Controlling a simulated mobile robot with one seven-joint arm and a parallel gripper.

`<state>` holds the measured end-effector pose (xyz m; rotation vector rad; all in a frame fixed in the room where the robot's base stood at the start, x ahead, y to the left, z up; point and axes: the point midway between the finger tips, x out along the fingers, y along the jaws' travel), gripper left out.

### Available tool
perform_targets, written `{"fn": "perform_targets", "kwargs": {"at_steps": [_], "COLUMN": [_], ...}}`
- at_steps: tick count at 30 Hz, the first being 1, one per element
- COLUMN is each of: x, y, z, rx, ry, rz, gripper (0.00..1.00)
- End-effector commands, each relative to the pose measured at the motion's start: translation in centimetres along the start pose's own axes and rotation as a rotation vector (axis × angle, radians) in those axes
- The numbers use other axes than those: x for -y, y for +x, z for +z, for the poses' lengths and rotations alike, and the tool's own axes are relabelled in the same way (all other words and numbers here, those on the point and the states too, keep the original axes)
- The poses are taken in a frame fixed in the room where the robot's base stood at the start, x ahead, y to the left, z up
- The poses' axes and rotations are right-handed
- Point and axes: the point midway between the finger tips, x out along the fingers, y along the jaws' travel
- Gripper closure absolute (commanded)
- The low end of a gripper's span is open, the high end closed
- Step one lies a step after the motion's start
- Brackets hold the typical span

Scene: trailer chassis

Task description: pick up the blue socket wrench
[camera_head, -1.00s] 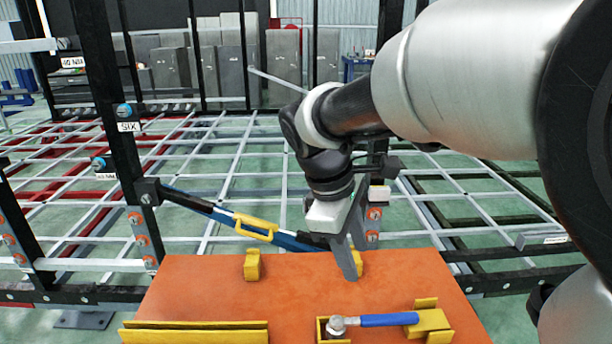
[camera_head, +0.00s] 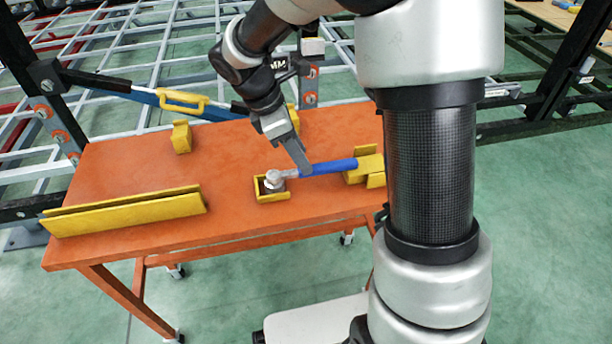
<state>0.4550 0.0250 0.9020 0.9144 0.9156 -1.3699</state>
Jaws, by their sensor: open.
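The blue socket wrench (camera_head: 328,167) lies across yellow holders on the orange table (camera_head: 230,150). Its metal socket head (camera_head: 273,177) sits at a small open yellow box holder (camera_head: 272,196), and its blue handle end rests at a yellow block holder (camera_head: 366,168) on the right. My gripper (camera_head: 303,166) points down at the wrench, with its fingertips beside the handle near the metal neck. In this view the fingers overlap one another, and I cannot tell whether they touch or straddle the handle.
A long yellow channel holder (camera_head: 125,213) lies at the table's left front. A small yellow block (camera_head: 181,137) stands at the back. Clear tabletop lies left of the wrench.

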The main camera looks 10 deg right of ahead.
Motion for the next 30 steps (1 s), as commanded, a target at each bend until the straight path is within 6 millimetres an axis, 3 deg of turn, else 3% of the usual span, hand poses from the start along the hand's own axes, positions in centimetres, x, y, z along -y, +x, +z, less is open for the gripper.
{"fn": "perform_targets", "kwargs": {"at_steps": [8,16,23,26,30], "x": [0.1,0.1,0.1,0.1,0.1], "y": [1.8,5.7,5.8,5.8,5.8], "z": [0.1,0.4,0.5,0.5,0.5], "rx": [0.0,0.0,0.0,0.0,0.0], "ry": [0.001,0.001,0.0,0.001,0.001], "rz": [-0.001,-0.001,0.001,0.001,0.001], "gripper": [0.58,0.58,0.58,0.7,0.93]}}
